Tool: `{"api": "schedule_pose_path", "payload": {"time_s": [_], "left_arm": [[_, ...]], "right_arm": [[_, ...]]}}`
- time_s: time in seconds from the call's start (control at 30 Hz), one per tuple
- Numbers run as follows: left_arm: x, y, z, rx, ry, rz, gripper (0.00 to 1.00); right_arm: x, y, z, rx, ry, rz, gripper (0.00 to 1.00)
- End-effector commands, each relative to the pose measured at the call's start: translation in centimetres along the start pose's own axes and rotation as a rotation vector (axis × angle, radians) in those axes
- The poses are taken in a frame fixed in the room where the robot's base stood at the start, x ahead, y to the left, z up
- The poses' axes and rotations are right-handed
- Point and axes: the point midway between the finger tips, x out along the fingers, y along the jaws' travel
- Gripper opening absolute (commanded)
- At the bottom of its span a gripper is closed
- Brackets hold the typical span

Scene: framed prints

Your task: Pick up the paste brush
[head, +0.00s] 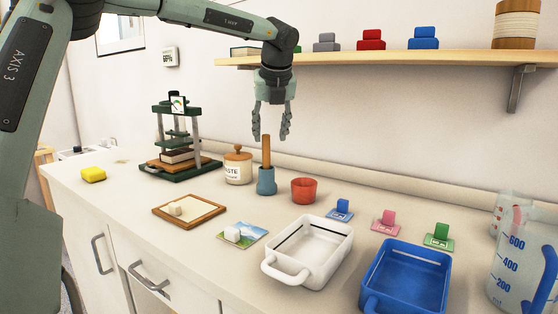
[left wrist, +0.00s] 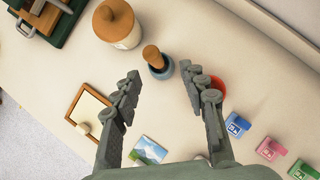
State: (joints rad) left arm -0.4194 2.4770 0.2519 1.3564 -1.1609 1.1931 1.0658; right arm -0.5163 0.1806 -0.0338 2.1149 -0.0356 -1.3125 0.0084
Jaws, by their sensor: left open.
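The paste brush (head: 266,152) stands upright in a blue cup (head: 266,183) on the counter, its wooden handle sticking up. In the left wrist view the round end of the brush handle (left wrist: 152,54) shows over the cup (left wrist: 162,70), just beyond the fingertips. My left gripper (head: 271,137) points down, open and empty, with its fingertips about level with the handle's top or slightly above it. The brush's lower end is hidden in the cup. My right gripper is not in view.
A paste jar (head: 238,168) stands close left of the cup and a red pot (head: 304,190) close right. A book press (head: 180,140) is farther left. A wooden frame (head: 189,210), white tray (head: 311,250) and blue tray (head: 407,275) lie in front. A shelf (head: 400,60) runs above right.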

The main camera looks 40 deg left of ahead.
Motion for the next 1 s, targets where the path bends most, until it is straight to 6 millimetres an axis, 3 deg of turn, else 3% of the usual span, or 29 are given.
{"api": "schedule_pose_path", "payload": {"time_s": [0.23,0.5,0.8,1.0], "left_arm": [[2.8,0.2,0.2,-0.001,0.003,0.002,0.43],[6.6,0.3,0.7,-0.001,0.003,0.0,0.43],[7.2,0.3,0.7,0.0,0.001,0.0,0.43],[7.2,0.3,0.7,0.0,0.001,0.0,0.19]], "right_arm": [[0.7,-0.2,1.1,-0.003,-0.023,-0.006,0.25],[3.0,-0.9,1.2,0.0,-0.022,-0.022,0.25],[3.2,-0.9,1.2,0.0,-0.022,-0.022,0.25],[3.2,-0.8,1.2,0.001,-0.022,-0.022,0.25]]}}
